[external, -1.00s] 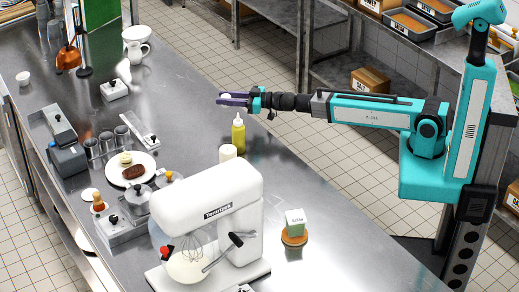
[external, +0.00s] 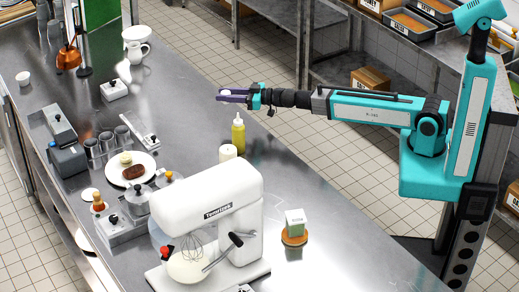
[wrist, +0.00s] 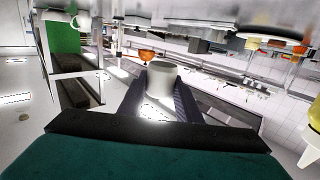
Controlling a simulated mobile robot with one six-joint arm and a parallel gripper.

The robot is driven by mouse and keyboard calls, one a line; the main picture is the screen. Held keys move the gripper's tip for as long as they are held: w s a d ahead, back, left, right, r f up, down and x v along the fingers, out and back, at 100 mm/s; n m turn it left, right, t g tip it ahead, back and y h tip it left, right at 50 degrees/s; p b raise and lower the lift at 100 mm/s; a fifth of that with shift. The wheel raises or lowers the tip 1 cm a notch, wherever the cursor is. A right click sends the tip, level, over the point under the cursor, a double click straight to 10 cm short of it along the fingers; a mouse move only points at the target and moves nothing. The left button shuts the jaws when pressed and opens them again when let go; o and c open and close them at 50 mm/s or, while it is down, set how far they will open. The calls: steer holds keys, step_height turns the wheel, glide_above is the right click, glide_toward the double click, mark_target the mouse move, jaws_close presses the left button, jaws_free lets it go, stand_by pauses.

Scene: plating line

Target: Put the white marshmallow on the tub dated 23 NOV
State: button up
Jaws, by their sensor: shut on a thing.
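The white marshmallow (wrist: 161,80) is a short white cylinder between the two dark fingers of my gripper (wrist: 160,98) in the wrist view. My gripper is shut on it. In the external view my gripper (external: 231,96) is in the air above the counter's right edge, beyond the yellow bottle, and the marshmallow (external: 226,92) is a small white spot at its tips. No 23 NOV date is readable, so I cannot tell which is the tub.
A yellow squeeze bottle (external: 238,136) and a white cylinder (external: 228,152) stand near the counter's right edge. A white stand mixer (external: 208,210) fills the front. A plate with food (external: 147,163) lies left of centre.

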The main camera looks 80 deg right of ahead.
mark_target(225, 92)
steer(key=shift+r, duration=0.1)
steer(key=shift+r, duration=6.45)
steer(key=s+a+f+n+g+y, duration=0.1)
steer(key=s+a+n+g+y, duration=0.3)
steer(key=a, duration=0.8)
steer(key=s+a+f+n+g+y, duration=0.1)
steer(key=a+n+y, duration=0.35)
steer(key=a, duration=0.85)
steer(key=s+a+f+n+g+y, duration=0.1)
steer(key=s+a+n+g+y, duration=0.35)
steer(key=a, duration=0.75)
steer(key=s+a+r+n+g+y, duration=0.1)
steer(key=s+a+r+n+g, duration=0.1)
steer(key=s+a+n+g, duration=0.75)
steer(key=s+a+r+n+g+y, duration=0.15)
steer(key=s+a+g, duration=0.55)
steer(key=s+a, duration=0.75)
step_height(225, 92, down, 5)
steer(key=s+d, duration=0.2)
steer(key=d, duration=0.1)
steer(key=shift+f, duration=0.2)
steer(key=shift+h, duration=0.25)
